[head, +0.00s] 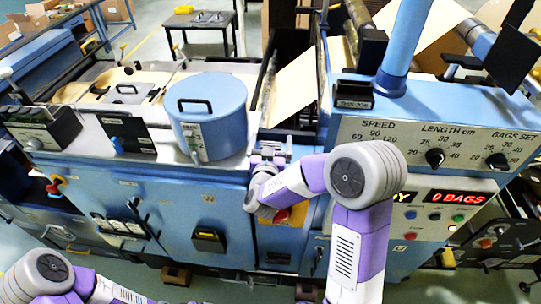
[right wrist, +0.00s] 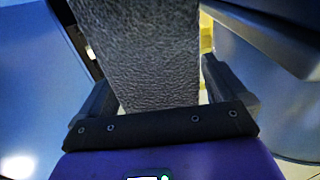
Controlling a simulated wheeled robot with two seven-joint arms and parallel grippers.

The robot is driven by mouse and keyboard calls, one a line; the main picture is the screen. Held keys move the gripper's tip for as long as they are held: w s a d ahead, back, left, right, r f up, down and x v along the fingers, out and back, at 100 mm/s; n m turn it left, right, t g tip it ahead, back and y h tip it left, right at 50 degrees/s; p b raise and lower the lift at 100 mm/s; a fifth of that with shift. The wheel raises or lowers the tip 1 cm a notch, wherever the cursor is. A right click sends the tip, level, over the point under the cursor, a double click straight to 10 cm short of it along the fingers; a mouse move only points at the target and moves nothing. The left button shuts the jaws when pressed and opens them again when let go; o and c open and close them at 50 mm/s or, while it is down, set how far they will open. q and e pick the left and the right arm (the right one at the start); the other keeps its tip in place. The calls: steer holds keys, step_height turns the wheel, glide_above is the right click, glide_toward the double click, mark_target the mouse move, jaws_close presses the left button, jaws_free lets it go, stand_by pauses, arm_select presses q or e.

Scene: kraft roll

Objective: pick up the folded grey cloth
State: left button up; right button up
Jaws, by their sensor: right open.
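The folded grey cloth (right wrist: 140,55) fills the middle of the right wrist view as a crinkled, dark grey strip. My right gripper (right wrist: 152,88) is open, with one dark finger on each side of the cloth. The cloth appears between the fingers; I cannot tell whether either finger touches it. In the head view my right gripper (head: 268,152) is at the machine's front edge, just right of the blue round pot. The cloth is mostly hidden or too small to make out there. My left arm shows at the bottom left, but its gripper is out of view.
The blue lidded pot (head: 208,112) stands close left of my right gripper. The control panel (head: 430,140) with knobs and a blue post (head: 405,45) is to the right. A small dark table (head: 200,22) stands behind on open floor.

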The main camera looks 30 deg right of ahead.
steer(key=c, duration=1.1)
steer(key=shift+r, duration=0.1)
